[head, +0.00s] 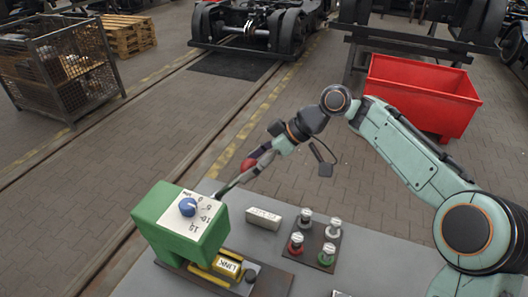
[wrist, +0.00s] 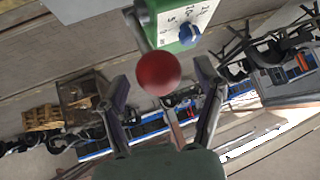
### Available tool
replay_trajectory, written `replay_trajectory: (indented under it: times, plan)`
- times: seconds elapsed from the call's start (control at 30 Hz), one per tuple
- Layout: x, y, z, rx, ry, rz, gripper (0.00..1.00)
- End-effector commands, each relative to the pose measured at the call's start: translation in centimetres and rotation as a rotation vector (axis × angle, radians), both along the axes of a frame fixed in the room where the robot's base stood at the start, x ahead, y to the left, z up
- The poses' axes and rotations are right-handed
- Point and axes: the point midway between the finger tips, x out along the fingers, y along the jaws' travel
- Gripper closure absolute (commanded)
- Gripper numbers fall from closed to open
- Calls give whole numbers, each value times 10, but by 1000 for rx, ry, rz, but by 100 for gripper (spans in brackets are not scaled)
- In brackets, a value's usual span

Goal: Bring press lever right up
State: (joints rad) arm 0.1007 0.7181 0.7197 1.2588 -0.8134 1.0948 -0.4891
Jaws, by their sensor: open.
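The green press (head: 185,222) stands on the grey table at lower left, with a blue dial (head: 187,207) on its white scale. Its lever (head: 232,183) is a dark rod that slants up to the right from the press and ends in a red ball knob (head: 248,164). In the wrist view the red ball (wrist: 158,73) shows large, between the directions of the two fingertips and a little above them. My gripper (wrist: 163,88) is open, with a finger on each side of the ball and no visible contact. The green press (wrist: 172,25) shows behind the ball.
A yellow block marked LINK (head: 227,266) sits under the press. A pale labelled block (head: 263,217) and several red, green and grey knobs on a dark plate (head: 316,240) stand to the right. A red bin (head: 420,95) and wire cage (head: 62,75) stand on the floor beyond.

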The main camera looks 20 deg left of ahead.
Motion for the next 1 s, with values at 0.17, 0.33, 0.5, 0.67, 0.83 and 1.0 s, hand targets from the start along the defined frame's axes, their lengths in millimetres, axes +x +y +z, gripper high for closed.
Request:
replay_trajectory:
  times: [0.17, 0.33, 0.5, 0.67, 0.83, 1.0]
  plan:
    - [11, -23, 24, 4, -3, -4, 32]
    - [21, -48, 52, 6, -2, -2, 32]
    - [28, -65, 71, 4, -4, -1, 32]
    - [30, -74, 79, 2, -2, -1, 32]
    - [30, -75, 80, 0, -1, -1, 32]
    - [29, -72, 80, 0, -3, 6, 32]
